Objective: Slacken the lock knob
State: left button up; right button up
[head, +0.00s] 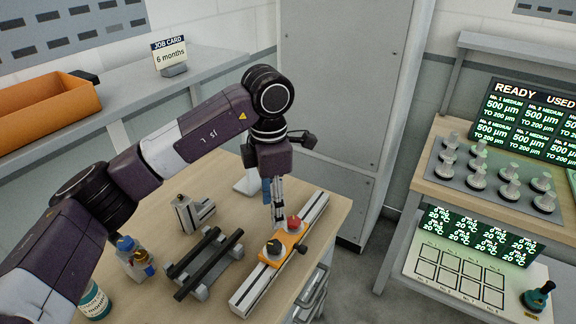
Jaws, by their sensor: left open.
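An orange carriage (283,243) sits on a pale metal rail (257,285) that lies slantwise on the wooden bench. On top of it are a black knob (273,248) with a light disc around it and a red knob (293,222). A small dark knob (302,248) sticks out at its right side. No label shows which one is the lock knob. My left gripper (277,218) points down just behind the carriage, its tips close to the red knob; I cannot tell whether they touch it. It is open and holds nothing visible. My right gripper is out of view.
Left of the rail are a dark two-bar stand (205,262), a grey metal block (193,213) and small bottles (135,258). A job card (170,55) reads "6 months".

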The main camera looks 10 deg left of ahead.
aim_at(294, 222)
jog(key=k+l, duration=0.3)
jog(key=k, duration=0.15)
jog(key=k+l, duration=0.3)
jog(key=k, duration=0.15)
